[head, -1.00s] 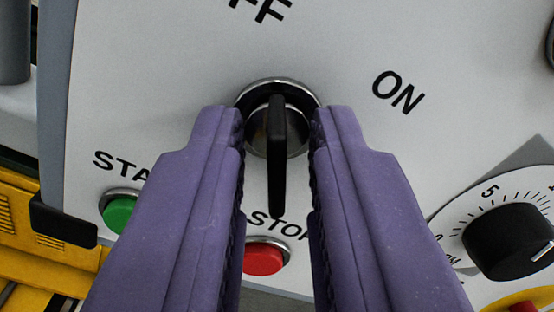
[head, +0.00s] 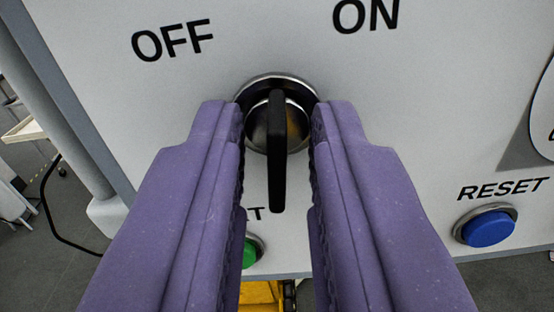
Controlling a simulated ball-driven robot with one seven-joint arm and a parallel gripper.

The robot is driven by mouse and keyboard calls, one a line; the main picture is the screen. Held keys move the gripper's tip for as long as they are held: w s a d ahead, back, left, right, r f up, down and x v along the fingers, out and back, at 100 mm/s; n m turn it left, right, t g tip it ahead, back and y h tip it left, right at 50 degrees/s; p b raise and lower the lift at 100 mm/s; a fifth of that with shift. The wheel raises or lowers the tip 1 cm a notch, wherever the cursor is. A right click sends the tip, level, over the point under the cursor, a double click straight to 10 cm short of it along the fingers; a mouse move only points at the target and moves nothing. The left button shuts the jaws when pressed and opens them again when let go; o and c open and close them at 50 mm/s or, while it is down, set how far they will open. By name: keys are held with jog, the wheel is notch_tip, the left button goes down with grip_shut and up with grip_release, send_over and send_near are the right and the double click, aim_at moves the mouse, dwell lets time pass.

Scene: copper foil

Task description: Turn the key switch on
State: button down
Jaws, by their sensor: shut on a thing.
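The key switch (head: 277,150) has a black lever in a round, shiny metal collar on a pale panel (head: 290,45). My two purple fingers stand on either side of it, and my gripper (head: 279,115) is shut on it. The lever runs straight up and down in the picture, between the fingers. The OFF label (head: 172,40) is up and to the left of the switch. The fingers hide part of the panel below.
A green button (head: 252,252) shows partly behind the left finger. A blue button (head: 487,228) under the RESET label (head: 502,189) is at the lower right. The panel's left edge and the floor (head: 40,235) lie to the left.

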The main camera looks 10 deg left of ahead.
jog(key=shift+m, duration=2.2)
jog(key=c, duration=1.3)
grip_release()
jog(key=s+b, duration=0.1)
jog(key=s, duration=0.6)
jog(key=shift+s+d, duration=0.15)
jog(key=shift+s, duration=0.25)
